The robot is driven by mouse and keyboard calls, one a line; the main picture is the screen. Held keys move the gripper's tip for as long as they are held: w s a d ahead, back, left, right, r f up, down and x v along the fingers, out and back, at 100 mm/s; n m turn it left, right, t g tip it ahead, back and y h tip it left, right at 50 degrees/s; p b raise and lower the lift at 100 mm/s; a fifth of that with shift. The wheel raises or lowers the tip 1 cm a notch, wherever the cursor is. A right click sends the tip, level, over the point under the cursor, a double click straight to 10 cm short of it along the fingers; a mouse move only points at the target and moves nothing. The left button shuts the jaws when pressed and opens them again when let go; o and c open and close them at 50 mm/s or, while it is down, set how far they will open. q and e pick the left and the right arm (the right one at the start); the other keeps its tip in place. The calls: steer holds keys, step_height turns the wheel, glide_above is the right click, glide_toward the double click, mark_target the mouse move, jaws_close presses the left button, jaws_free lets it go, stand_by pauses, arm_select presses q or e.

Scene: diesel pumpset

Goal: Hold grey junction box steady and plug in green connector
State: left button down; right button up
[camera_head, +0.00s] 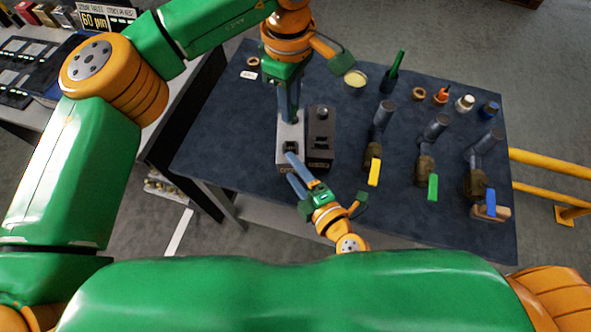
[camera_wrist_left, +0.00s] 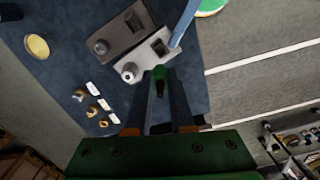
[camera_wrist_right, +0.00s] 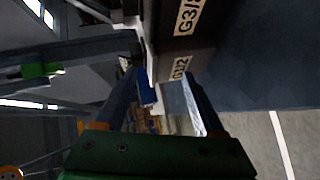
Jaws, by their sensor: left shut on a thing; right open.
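The light grey junction box (camera_head: 288,157) stands on the dark table mat beside a darker grey box (camera_head: 320,150); in the left wrist view, the light grey box (camera_wrist_left: 143,64) shows a square opening and a round knob. My left gripper (camera_head: 289,118) is over the box's far end, and in its wrist view it is shut on the green connector (camera_wrist_left: 160,74). The connector is hidden in the head view. My right gripper (camera_head: 291,166) is open at the box's near end; one finger appears beside the opening. Whether it touches the box is unclear.
On the table (camera_head: 235,135), valves with yellow (camera_head: 374,172), green (camera_head: 433,187) and blue (camera_head: 491,202) handles stand to the right. The mat left of the boxes is clear.

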steer(key=shift+s, duration=0.1)
jaws_close()
steer(key=shift+s, duration=0.1)
steer(key=shift+s+f, duration=0.25)
steer(key=shift+s, duration=0.05)
stand_by(0.7)
steer(key=c, duration=0.7)
jaws_free()
steer(key=shift+o, duration=0.7)
steer(key=shift+w, duration=0.35)
steer(key=shift+w+r, duration=0.1)
steer(key=shift+r, duration=0.1)
